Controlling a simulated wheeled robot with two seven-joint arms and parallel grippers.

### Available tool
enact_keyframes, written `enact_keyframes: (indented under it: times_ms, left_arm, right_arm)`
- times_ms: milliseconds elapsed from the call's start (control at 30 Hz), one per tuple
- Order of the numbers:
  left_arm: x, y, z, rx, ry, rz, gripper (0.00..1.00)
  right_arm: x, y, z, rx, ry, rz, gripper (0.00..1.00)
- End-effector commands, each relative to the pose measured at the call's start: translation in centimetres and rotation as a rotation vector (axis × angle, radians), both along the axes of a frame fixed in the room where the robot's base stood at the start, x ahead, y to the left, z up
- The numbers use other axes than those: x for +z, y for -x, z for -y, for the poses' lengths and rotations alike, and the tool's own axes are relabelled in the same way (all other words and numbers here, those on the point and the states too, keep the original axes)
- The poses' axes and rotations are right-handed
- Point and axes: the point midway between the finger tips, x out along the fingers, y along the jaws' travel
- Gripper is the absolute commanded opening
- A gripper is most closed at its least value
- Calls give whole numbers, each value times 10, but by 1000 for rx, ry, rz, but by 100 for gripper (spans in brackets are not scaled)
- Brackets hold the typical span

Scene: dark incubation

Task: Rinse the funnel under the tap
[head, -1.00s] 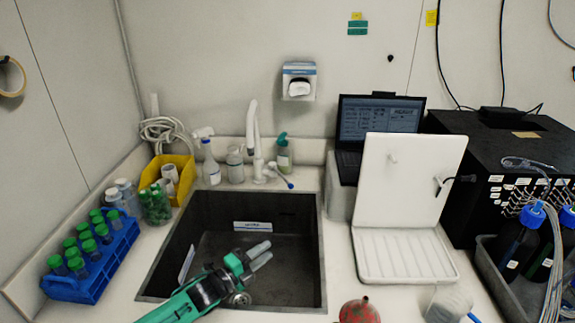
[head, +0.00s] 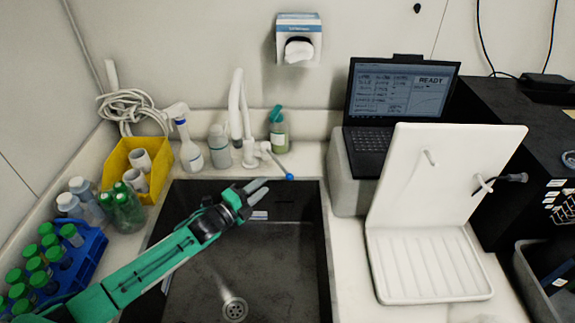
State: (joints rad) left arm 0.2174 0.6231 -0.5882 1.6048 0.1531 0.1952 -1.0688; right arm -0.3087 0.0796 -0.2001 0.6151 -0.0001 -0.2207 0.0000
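The white tap (head: 237,110) stands behind the dark sink (head: 326,245), with its spout rising upright. Its lever (head: 270,158) points right and ends in a blue tip (head: 289,177). My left gripper (head: 263,187) reaches over the back of the sink, just left of and below the blue tip. A small gap seems to separate it from the lever. Its two grey fingers lie close together, seen nearly side-on, and nothing shows between them. I see no funnel in this view. My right gripper is not in view.
A yellow bin (head: 118,160) and blue tube rack (head: 88,258) are at left. A white drying rack (head: 430,215) and laptop (head: 400,95) are at right.

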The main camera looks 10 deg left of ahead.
Motion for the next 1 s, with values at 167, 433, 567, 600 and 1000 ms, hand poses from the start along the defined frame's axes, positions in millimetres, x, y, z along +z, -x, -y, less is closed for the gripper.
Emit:
enact_keyframes:
  times_ms: [167, 433, 567, 600, 1000]
  left_arm:
    - [1, -27, 17, 0, 1, 4, 33]
    - [3, -65, 43, 0, 1, 3, 33]
    - [5, -80, 53, -1, 2, 3, 33]
    - [5, -84, 56, 0, 2, 3, 33]
    - [8, -98, 65, 0, 0, 0, 33]
  right_arm:
    - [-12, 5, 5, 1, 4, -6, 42]
    - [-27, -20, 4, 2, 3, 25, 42]
    - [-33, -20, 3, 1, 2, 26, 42]
    - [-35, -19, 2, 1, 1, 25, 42]
    - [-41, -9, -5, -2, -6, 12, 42]
